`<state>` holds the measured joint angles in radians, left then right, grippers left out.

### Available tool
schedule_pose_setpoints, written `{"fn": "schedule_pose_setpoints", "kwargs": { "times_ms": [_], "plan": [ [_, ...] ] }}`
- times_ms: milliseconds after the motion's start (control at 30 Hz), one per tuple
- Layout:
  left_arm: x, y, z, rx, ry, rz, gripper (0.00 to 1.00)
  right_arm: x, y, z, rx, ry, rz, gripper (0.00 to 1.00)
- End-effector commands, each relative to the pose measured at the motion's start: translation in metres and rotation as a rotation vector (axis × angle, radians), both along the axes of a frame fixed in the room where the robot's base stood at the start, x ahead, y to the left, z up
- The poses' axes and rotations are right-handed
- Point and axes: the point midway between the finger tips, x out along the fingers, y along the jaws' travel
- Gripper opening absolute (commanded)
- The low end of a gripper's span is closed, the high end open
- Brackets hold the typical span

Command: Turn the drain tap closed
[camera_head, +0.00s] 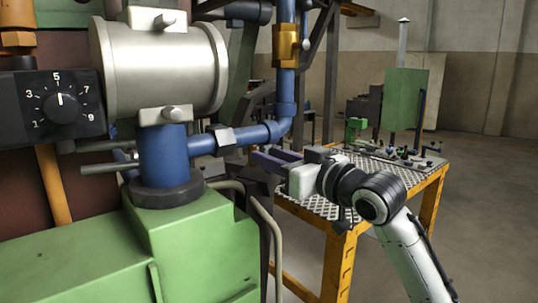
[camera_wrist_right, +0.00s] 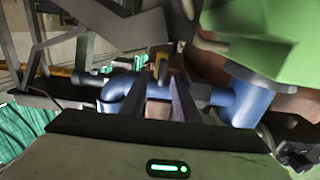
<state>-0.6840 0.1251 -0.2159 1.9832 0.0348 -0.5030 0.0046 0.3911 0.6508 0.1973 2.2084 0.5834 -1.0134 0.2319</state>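My right gripper (camera_head: 268,157) reaches in from the right in the head view, its fingers close to the horizontal blue pipe (camera_head: 255,134). In the right wrist view, the two dark fingers (camera_wrist_right: 163,86) stand apart, and the blue pipe (camera_wrist_right: 115,90) shows behind and between them. A small grey fitting (camera_head: 224,137) sits on the pipe. I cannot tell whether it is part of the drain tap. A small yellow piece (camera_wrist_right: 160,66) shows just beyond the fingertips; I cannot tell whether it is the tap's handle. No clear grip on anything shows. My left gripper is out of view.
A green machine housing (camera_head: 200,240) and a large grey cylinder (camera_head: 165,65) stand at left, beside a dial (camera_head: 62,108). A vertical pipe carries a brass collar (camera_head: 286,46). An orange-framed table (camera_head: 432,190) stands behind my right arm. Open floor lies at far right.

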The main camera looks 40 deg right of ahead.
Motion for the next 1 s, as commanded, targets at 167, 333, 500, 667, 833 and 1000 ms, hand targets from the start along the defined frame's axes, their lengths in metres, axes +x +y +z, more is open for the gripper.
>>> {"fn": "schedule_pose_setpoints", "kwargs": {
  "times_ms": [167, 333, 500, 667, 833, 1000],
  "plan": [
    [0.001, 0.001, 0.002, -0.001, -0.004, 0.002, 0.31, 0.008, 0.001, 0.0, 0.0, 0.0, 0.0, 0.28],
    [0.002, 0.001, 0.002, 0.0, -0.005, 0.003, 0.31, 0.009, 0.001, 0.0, -0.001, 0.0, 0.0, 0.28],
    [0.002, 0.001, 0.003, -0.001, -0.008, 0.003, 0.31, 0.008, 0.001, 0.0, -0.001, 0.0, 0.0, 0.08],
    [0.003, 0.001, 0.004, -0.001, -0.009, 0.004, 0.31, 0.008, 0.001, -0.001, -0.001, 0.001, 0.0, 0.0],
    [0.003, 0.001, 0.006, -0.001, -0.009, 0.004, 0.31, 0.008, 0.001, 0.0, 0.011, 0.002, 0.0, 0.0],
    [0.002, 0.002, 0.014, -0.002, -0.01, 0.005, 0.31, 0.008, 0.0, 0.001, 0.065, 0.007, 0.0, 0.0]
  ]
}}
